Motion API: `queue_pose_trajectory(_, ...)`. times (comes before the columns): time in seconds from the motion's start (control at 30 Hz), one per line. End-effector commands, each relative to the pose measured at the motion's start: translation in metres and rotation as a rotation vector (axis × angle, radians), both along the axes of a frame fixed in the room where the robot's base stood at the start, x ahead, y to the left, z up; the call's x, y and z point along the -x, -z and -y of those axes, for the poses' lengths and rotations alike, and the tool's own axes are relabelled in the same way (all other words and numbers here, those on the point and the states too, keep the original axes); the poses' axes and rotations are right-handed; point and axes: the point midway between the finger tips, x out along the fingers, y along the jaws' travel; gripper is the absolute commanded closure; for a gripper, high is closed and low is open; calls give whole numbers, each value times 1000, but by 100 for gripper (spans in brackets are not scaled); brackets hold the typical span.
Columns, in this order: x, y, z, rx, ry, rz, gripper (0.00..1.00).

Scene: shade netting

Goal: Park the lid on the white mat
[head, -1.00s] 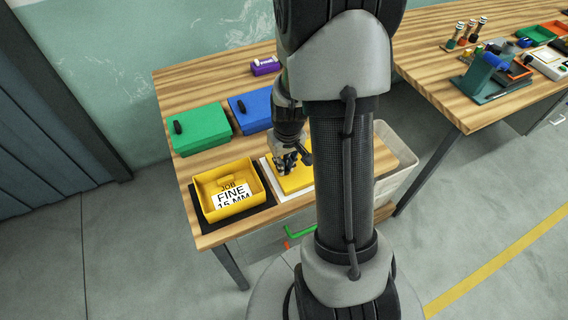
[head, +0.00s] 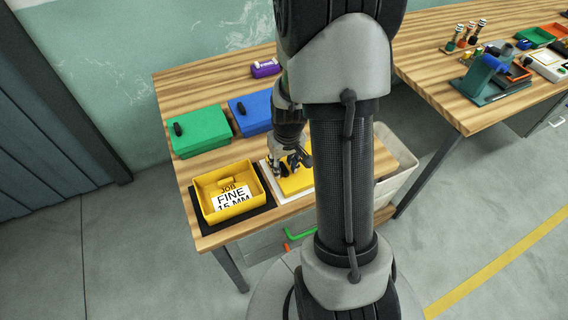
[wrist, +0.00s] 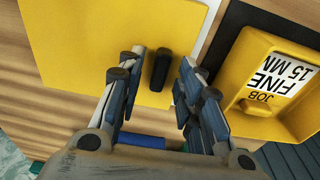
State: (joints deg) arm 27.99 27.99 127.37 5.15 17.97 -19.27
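The yellow lid (wrist: 85,45) lies flat, with its black knob (wrist: 160,68) upright. In the head view the lid (head: 299,182) rests on the white mat (head: 284,200), whose pale edge shows along the lid's left and front sides. My gripper (wrist: 156,76) is open, with one finger on each side of the knob and visible gaps between. In the head view my gripper (head: 290,166) is over the lid, and my arm hides the lid's right part.
The yellow box stands on a black mat (head: 205,228). A green box (head: 200,131) and a blue box (head: 254,108) stand behind, with a small purple item (head: 265,68) at the back. A pale bin (head: 400,180) is right of the table. A second bench (head: 450,90) holds several tools.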

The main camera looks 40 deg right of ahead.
Motion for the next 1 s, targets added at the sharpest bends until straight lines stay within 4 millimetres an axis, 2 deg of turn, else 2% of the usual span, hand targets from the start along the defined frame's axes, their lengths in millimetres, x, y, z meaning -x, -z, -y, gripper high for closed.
queue_pose_trajectory(0.17, 1, -28, 0, 2, 0, 5, 67)
queue_pose_trajectory(0.5, 10, -99, -2, 2, 0, 4, 67)
queue_pose_trajectory(0.77, 13, -125, -6, 3, -4, 6, 67)
queue_pose_trajectory(0.87, 14, -145, -21, 11, -23, 26, 67)
queue_pose_trajectory(1.0, 24, -195, -63, 30, -73, 83, 67)
